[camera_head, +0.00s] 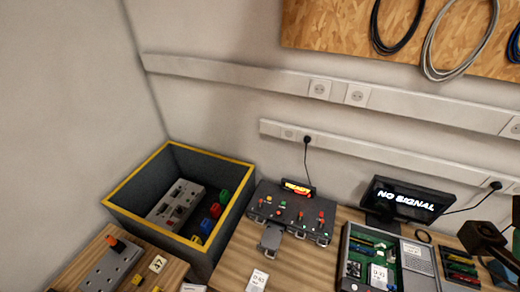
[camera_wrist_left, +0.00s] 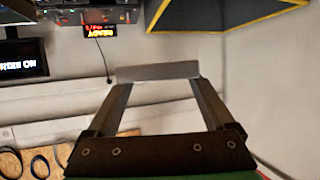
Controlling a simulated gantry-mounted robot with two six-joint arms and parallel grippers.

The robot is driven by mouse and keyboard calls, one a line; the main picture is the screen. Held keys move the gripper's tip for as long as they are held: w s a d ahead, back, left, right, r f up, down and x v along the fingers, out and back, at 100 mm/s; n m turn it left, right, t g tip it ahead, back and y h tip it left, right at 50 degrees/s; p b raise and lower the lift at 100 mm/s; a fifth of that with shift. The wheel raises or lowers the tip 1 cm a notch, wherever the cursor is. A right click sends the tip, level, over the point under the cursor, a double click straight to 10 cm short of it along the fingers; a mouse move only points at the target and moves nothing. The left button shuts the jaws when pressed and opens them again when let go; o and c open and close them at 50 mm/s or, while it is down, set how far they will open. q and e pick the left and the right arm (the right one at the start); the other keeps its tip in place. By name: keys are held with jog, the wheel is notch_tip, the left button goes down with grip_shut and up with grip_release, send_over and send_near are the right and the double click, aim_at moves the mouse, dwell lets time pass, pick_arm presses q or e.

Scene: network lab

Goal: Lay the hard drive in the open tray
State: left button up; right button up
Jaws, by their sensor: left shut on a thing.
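In the left wrist view, my left gripper (camera_wrist_left: 157,80) is shut on a flat grey slab, the hard drive (camera_wrist_left: 158,71), which spans its fingertips. Wall and the yellow-rimmed bin show behind it, with no surface seen touching it. The head view shows neither this gripper nor the held drive. The open tray (camera_head: 270,239) is a small grey drawer at the front of a dark unit (camera_head: 292,213) with coloured buttons and a lit READY display (camera_head: 297,188). In the left wrist view, the display (camera_wrist_left: 100,31) appears inverted.
A deep yellow-rimmed bin (camera_head: 128,182) left of the unit holds a grey panel and coloured blocks. An open green-board chassis (camera_head: 372,250) and a NO SIGNAL monitor (camera_head: 402,200) stand to the right. An unclear dark object (camera_head: 485,240) is at the right edge.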

pick_arm(q)
jog(key=r+p, duration=0.1)
jog(key=r, duration=0.1)
jog(key=s+r+p, duration=0.1)
jog(key=r+p, duration=0.1)
jog(key=r, duration=0.1)
jog(key=shift+s+r+p, duration=0.2)
jog(key=shift+r+p, duration=0.1)
jog(key=shift+f, duration=0.1)
pick_arm(e)
notch_tip(320, 180, up, 6)
jog(key=shift+f, duration=0.15)
pick_arm(q)
jog(key=shift+f, duration=0.15)
